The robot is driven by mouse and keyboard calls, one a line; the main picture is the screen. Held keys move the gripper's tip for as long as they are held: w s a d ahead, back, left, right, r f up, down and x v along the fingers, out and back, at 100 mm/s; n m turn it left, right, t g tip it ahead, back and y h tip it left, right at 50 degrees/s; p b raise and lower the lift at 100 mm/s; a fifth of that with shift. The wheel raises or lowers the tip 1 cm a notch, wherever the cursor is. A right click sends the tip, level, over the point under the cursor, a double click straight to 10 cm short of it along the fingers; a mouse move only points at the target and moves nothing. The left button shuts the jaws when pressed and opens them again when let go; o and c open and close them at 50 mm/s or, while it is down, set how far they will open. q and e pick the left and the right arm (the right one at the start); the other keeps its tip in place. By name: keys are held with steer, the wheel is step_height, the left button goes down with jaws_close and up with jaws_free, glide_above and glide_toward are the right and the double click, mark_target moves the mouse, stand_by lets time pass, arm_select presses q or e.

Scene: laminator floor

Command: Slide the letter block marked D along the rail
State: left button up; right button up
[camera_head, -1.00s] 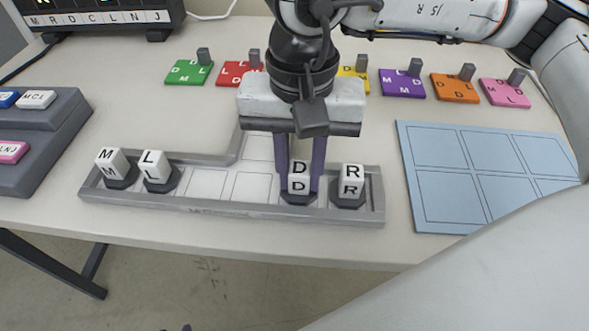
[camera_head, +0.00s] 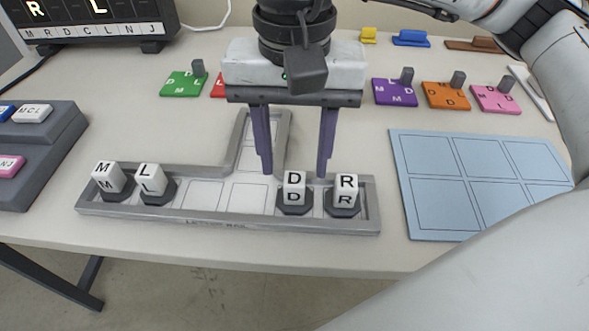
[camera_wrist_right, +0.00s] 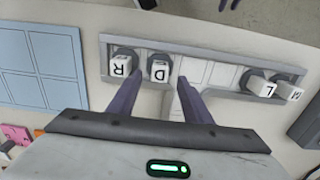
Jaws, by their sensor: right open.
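The white letter block D (camera_head: 293,188) stands upright on its dark base in the grey rail (camera_head: 228,223), just left of block R (camera_head: 344,191). Blocks M (camera_head: 109,179) and L (camera_head: 152,180) stand at the rail's left end. Empty cells lie between L and D. My right gripper (camera_head: 296,172) is open above and behind D, its purple fingers spread wide and apart from the block. In the right wrist view block D (camera_wrist_right: 159,71) shows beyond the open fingers (camera_wrist_right: 157,98), with nothing between them.
A blue gridded mat (camera_head: 480,180) lies to the right. Colored tiles, such as the purple one (camera_head: 394,92), line the back. A display (camera_head: 85,18) showing R and L stands back left. A grey stepped holder (camera_head: 40,140) sits at left.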

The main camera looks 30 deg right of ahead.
mark_target(295, 179)
step_height(295, 179, up, 5)
steer(key=shift+f, duration=0.15)
stand_by(1.5)
